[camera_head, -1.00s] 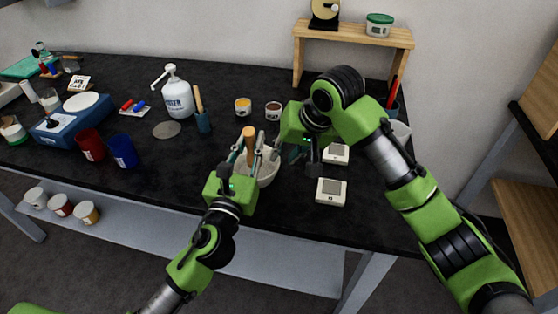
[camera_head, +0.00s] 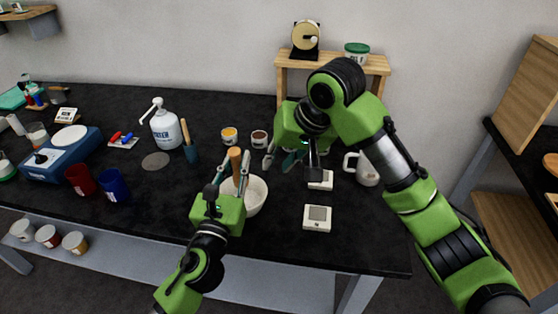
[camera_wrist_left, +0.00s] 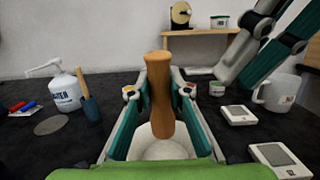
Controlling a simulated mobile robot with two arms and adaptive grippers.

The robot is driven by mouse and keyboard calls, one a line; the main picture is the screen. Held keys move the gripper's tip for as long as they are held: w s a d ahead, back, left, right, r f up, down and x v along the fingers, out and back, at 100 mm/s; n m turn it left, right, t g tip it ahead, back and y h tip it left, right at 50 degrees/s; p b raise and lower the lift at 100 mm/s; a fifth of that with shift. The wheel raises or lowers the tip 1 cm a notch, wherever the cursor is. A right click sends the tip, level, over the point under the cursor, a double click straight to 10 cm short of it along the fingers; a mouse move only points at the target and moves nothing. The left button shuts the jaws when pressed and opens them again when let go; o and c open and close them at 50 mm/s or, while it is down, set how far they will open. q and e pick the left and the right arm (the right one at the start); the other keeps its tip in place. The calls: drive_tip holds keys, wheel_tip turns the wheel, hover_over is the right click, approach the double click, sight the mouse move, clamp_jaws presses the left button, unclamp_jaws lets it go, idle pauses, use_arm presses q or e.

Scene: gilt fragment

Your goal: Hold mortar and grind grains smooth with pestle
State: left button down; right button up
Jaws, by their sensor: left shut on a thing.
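The white mortar (camera_head: 256,192) stands on the black table. It also shows below the pestle in the left wrist view (camera_wrist_left: 165,146). The pestle (camera_wrist_left: 159,90) has a brown wooden handle and stands nearly upright, its lower end in or over the mortar's mouth. My left gripper (camera_head: 233,168) is shut on the pestle, with a finger on each side of the handle. My right gripper (camera_head: 290,168) is above and behind the mortar, apart from it, with its fingers spread and nothing seen between them. The grains cannot be seen.
Two white scale-like devices (camera_head: 317,217) lie right of the mortar. A white mug (camera_head: 362,168) is near my right arm. Small jars (camera_head: 229,135) sit behind the mortar. A white pump bottle (camera_head: 165,128) and red and blue cups (camera_head: 114,184) stand left. A wooden shelf (camera_head: 374,64) is behind.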

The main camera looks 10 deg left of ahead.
sight(233, 156)
use_arm(q)
drive_tip(key=shift+r+p, duration=1.9)
drive_tip(key=shift+r, duration=0.2)
drive_tip(key=shift+f, duration=0.1)
drive_tip(key=shift+d, duration=0.1)
